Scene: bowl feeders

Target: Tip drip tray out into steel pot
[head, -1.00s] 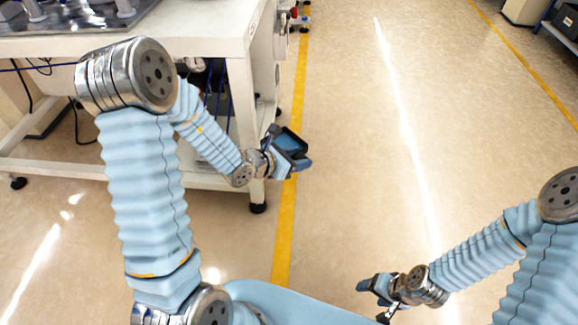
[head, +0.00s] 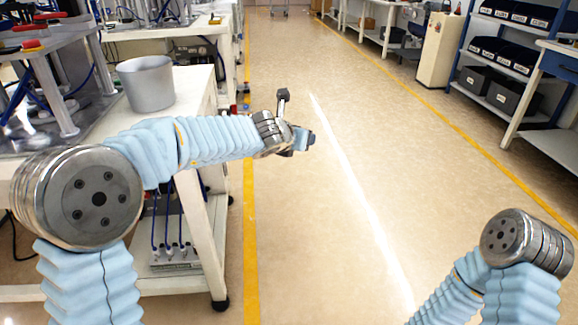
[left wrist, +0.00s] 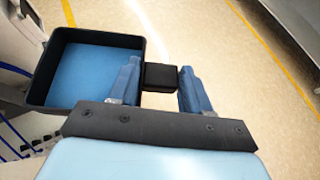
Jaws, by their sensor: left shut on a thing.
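The drip tray (left wrist: 140,46) is a square black-rimmed tray with a flat blue inside, at the upper left of the left wrist view. I cannot tell whether the blue is its floor or liquid. My left gripper (left wrist: 160,84) is shut on the tray's black block-like grip. In the head view my left gripper (head: 303,139) is over the aisle floor, right of the bench, and the tray is mostly hidden there. The steel pot (head: 146,86) stands upright on the bench, left of my left gripper and apart from it. My right gripper is out of view.
The white bench (head: 190,92) runs along the left, with metal fixtures (head: 50,85) beside the pot. Blue cables and a small unit sit beneath it. The aisle floor (head: 330,220) is clear. Shelves with dark bins (head: 490,90) and a cream cabinet (head: 440,48) stand at right.

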